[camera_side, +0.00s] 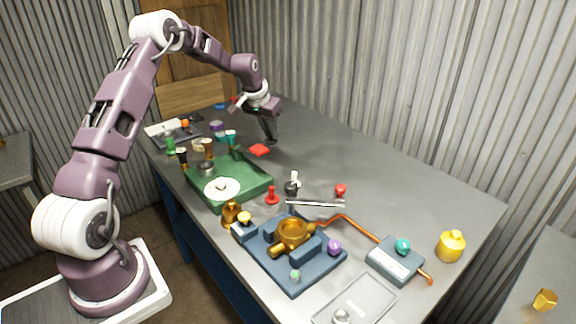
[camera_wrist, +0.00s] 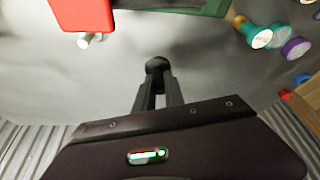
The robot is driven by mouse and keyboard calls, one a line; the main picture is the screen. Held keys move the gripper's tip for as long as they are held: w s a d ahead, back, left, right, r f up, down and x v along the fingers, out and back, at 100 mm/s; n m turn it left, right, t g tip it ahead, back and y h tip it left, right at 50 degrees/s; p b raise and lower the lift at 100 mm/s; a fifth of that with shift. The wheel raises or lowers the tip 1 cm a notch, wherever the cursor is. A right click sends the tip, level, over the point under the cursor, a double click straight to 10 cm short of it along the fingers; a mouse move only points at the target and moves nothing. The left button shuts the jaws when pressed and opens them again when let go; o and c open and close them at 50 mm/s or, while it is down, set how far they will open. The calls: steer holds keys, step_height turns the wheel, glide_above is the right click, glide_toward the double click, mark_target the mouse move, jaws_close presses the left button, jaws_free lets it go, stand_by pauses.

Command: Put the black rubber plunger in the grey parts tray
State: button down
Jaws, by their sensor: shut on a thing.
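My gripper (camera_side: 271,138) is over the far middle of the grey table, pointing down, just right of a red block (camera_side: 259,150). In the wrist view my gripper (camera_wrist: 157,82) is shut on a small black rounded piece, which looks like the black rubber plunger (camera_wrist: 156,64). Its lower part is hidden by the fingers. In the side view it is too small and dark to tell from the fingertips. The grey parts tray (camera_side: 378,311) appears to be the shallow one at the near edge, with a silvery ball in it.
A green tray (camera_side: 262,198) holds a white disc. A blue fixture (camera_side: 294,284) holds a brass valve body. A bent copper pipe (camera_side: 352,224), a metal rod (camera_side: 315,204) and a dark knob (camera_side: 291,188) lie between. Several small coloured pieces crowd the far left.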

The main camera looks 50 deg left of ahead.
steer(key=r, duration=0.4)
steer(key=d+r, duration=0.1)
steer(key=r, duration=0.1)
steer(key=shift+w+r, duration=0.15)
steer(key=shift+r, duration=0.1)
steer(key=d+m+h, duration=0.3)
steer(key=d+m, duration=0.3)
steer(key=d, duration=2)
steer(key=s+d+m+h, duration=0.15)
steer(key=s+d, duration=0.25)
steer(key=d, duration=0.4)
steer(key=s+d+m+g, duration=0.1)
steer(key=s+d+m, duration=0.2)
steer(key=s+d, duration=0.3)
steer(key=s+d+m, duration=0.3)
steer(key=d, duration=0.6)
step_height(320, 180, down, 15)
steer(key=shift+s+a+f, duration=0.1)
